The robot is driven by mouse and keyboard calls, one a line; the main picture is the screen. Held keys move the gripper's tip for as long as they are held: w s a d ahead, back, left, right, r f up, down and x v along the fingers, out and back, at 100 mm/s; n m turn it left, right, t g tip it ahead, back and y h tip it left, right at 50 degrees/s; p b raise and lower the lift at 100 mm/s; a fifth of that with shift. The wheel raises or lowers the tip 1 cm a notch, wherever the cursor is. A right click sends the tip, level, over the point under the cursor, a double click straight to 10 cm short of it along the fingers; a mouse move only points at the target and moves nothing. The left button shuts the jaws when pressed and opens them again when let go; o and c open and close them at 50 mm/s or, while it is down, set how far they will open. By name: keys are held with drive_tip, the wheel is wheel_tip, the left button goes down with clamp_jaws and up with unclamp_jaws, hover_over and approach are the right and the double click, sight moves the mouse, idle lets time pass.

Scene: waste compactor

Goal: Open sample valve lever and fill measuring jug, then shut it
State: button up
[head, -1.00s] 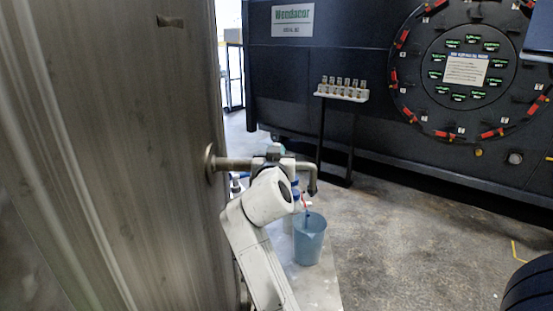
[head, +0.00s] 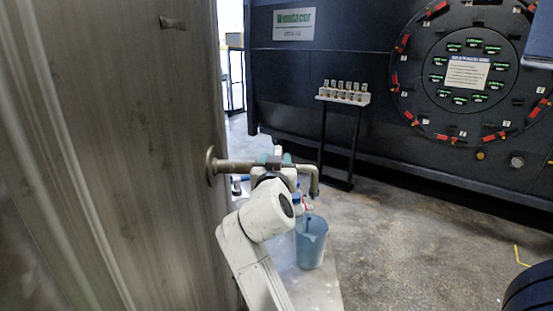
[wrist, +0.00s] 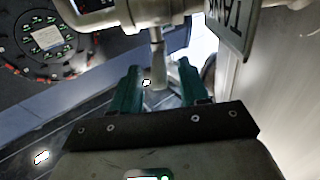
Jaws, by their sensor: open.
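The sample valve's pipe (head: 235,166) comes out of the metal tank and ends in a downturned spout (head: 314,185). A translucent blue measuring jug (head: 311,243) stands upright below and near the spout; its contents cannot be made out. In the wrist view, a grey valve lever (wrist: 157,62) extends from the pale valve body (wrist: 135,17) toward the gap between my fingers. My gripper (wrist: 160,78) is open, with its teal fingers on either side of the lever's end. I cannot tell whether they touch it. In the head view my arm hides most of the valve.
The large metal tank (head: 110,150) fills the left side. The jug's pale stand (head: 318,290) has small bottles behind the jug. A rack of vials (head: 343,94) stands before the dark compactor (head: 365,60) with its round door. Open concrete floor (head: 420,230) lies to the right.

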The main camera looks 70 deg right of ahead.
drive_tip(key=v, duration=0.7)
drive_tip(key=shift+b, duration=0.45)
drive_tip(key=shift+s+a, duration=0.1)
drive_tip(key=shift+a, duration=0.05)
idle(0.6)
